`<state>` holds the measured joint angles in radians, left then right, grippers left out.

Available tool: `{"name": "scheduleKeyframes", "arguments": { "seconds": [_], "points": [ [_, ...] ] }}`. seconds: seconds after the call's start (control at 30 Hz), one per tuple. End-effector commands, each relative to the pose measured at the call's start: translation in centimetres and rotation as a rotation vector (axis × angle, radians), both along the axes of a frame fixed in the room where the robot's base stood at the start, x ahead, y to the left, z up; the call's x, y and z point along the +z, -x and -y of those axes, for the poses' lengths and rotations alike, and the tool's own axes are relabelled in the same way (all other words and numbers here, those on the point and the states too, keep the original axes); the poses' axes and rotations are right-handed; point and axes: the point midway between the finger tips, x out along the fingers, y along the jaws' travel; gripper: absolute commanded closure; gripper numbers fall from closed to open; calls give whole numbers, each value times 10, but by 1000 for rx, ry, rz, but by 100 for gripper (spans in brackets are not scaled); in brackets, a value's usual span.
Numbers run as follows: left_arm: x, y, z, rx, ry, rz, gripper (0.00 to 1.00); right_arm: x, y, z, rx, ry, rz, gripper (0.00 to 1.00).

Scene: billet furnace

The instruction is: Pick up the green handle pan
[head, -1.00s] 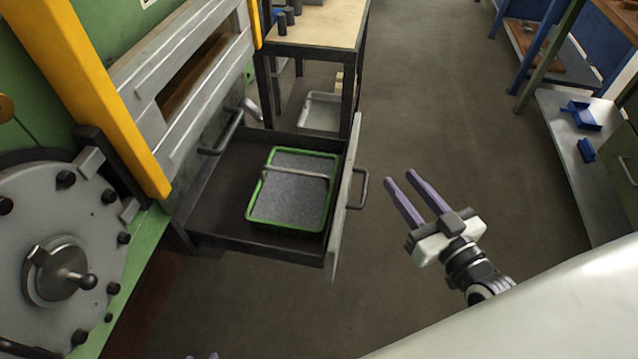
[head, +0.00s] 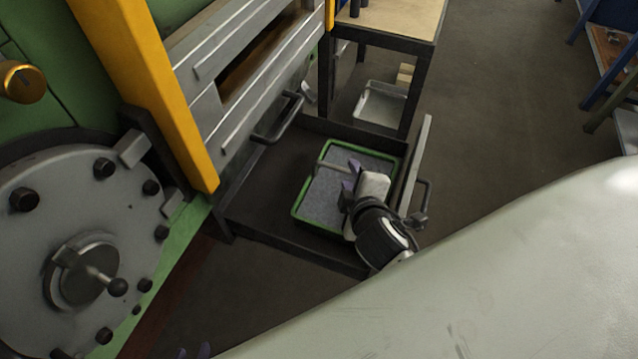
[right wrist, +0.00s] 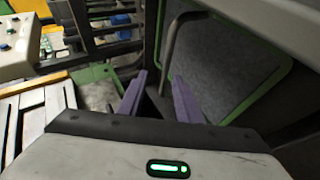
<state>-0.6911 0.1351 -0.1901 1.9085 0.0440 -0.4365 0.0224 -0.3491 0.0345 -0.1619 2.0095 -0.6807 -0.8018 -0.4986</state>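The green-rimmed pan (head: 321,198) with a grey speckled inside lies in the pulled-out drawer. Its grey bar handle (head: 331,166) spans it and is partly hidden behind my right gripper. My right gripper (head: 352,168) is over the pan's right part. In the right wrist view its purple fingers (right wrist: 160,90) are apart, and the handle (right wrist: 172,45) runs down toward the gap between them. I cannot tell whether they touch it. The pan (right wrist: 225,60) fills the right of that view. Only the fingertips of my left gripper (head: 194,351) show at the bottom edge, apart and empty.
The dark drawer (head: 262,195) surrounds the pan, and its front panel (head: 416,165) with a handle stands close to my right arm. The furnace front (head: 245,80) with a yellow post (head: 150,95) is at left. A table (head: 400,25) stands behind the drawer.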

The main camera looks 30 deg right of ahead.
Motion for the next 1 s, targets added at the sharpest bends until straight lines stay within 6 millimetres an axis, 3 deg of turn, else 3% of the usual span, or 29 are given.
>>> {"name": "scheduleKeyframes", "arguments": {
  "seconds": [0.07,0.8,1.0],
  "points": [
    [-2,2,0,0,-1,-5,69,-6,0,3,-14,23,-20,68],
    [-7,-7,0,-1,0,12,69,-58,-71,33,-10,29,-21,68],
    [-7,-6,0,-1,0,12,69,-61,-75,35,-10,28,-22,68]
  ]
}}
